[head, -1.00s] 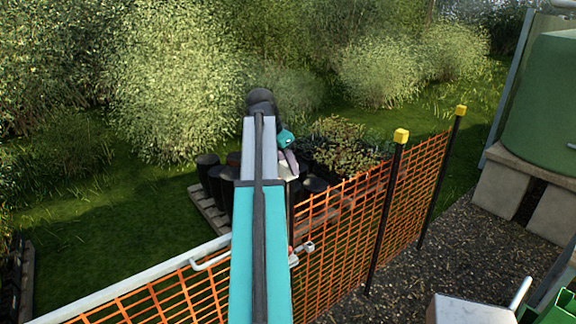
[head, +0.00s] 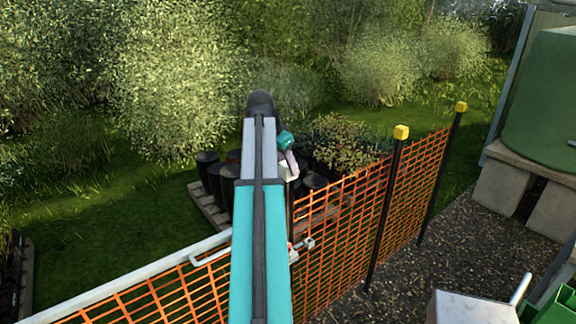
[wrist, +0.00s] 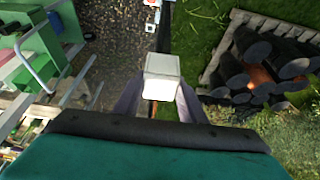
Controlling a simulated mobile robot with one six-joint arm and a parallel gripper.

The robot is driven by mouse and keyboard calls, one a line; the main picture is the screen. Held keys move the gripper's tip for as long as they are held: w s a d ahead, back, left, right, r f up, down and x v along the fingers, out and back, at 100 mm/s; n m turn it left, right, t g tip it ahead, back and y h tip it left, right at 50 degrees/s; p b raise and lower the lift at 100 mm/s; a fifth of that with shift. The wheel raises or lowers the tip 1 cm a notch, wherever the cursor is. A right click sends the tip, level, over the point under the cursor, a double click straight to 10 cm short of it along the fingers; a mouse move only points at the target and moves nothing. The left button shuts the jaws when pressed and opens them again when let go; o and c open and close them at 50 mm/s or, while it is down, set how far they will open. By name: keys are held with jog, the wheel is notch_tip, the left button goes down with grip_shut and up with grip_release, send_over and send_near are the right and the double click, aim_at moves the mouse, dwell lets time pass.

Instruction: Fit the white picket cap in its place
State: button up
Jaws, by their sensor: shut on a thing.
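The white picket cap (wrist: 162,70) sits between the two fingers of my gripper (wrist: 160,100), which is shut on it in the wrist view. In the head view my gripper (head: 291,164) is partly hidden behind my arm, just above a dark post (head: 291,206) by the gate end of the orange fence. Only a little white of the cap shows there. Whether the cap touches the post top or hangs just above it, I cannot tell. The cap hides what lies directly beneath it in the wrist view.
Two black posts with yellow caps (head: 401,132) (head: 461,107) carry the orange mesh (head: 345,225). A white gate rail (head: 130,283) runs to the left. Black pots (head: 207,172) stand on a pallet behind the fence. A green tank (head: 545,100) stands at right.

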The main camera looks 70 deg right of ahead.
jog(key=shift+f+b, duration=0.75)
jog(key=shift+f, duration=1.1)
jog(key=o, duration=1.1)
jog(key=shift+r, duration=0.2)
jog(key=b+v, duration=0.4)
jog(key=v, duration=0.9)
jog(key=shift+a+r+b, duration=0.2)
jog(key=shift+a+b, duration=0.05)
jog(key=shift+b, duration=0.1)
